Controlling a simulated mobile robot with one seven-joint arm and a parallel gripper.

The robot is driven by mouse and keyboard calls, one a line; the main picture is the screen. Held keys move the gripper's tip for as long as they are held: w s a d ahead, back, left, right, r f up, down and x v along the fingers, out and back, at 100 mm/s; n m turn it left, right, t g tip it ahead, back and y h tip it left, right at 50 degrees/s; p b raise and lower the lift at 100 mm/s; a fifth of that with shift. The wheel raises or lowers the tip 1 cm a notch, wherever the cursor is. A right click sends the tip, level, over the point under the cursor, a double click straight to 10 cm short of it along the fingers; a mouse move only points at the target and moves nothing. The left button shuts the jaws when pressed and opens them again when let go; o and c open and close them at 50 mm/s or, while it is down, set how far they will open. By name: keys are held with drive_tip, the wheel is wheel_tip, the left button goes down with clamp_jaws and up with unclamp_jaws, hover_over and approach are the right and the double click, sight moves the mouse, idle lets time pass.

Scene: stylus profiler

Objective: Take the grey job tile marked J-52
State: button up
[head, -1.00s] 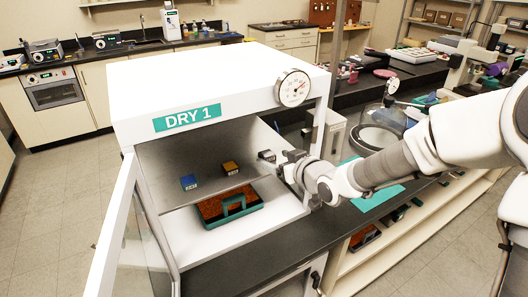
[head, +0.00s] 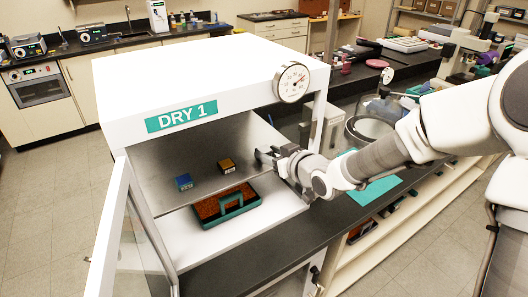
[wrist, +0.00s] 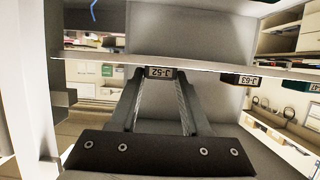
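The grey job tile marked J-52 (wrist: 160,72) shows in the wrist view, its label upside down, between my two fingertips. In the head view my gripper covers it. My gripper (head: 263,157) reaches in from the right at the shelf inside the DRY 1 cabinet. In the wrist view its fingers (wrist: 160,84) stand apart, one on each side of the tile. I see no lift, and I cannot tell whether the fingers touch it. An ochre tile (head: 227,166) and a blue tile (head: 184,181) lie on the shelf to the left.
The white DRY 1 cabinet (head: 200,75) has its glass door (head: 128,250) open at the left. Below the shelf (head: 165,195) is a green-handled tray (head: 205,218) of orange-brown material. A round gauge (head: 292,82) sits at the cabinet's front top corner. The bench (head: 245,262) runs along the front.

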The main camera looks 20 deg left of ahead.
clamp_jaws()
drive_tip(key=shift+r, duration=0.1)
drive_tip(key=shift+r, duration=0.6)
wheel_tip(320, 180, up, 4)
drive_tip(key=shift+w+f+p, duration=0.1)
drive_tip(key=shift+f+p, duration=0.15)
drive_tip(key=shift+p, duration=0.2)
drive_tip(key=w+r+p+v, duration=0.1)
drive_tip(key=p+v, duration=0.3)
drive_tip(key=v, duration=0.9)
drive_tip(key=shift+w+d+r+p, duration=0.3)
drive_tip(key=shift+w+d+r, duration=0.05)
drive_tip(key=shift+w+d, duration=0.05)
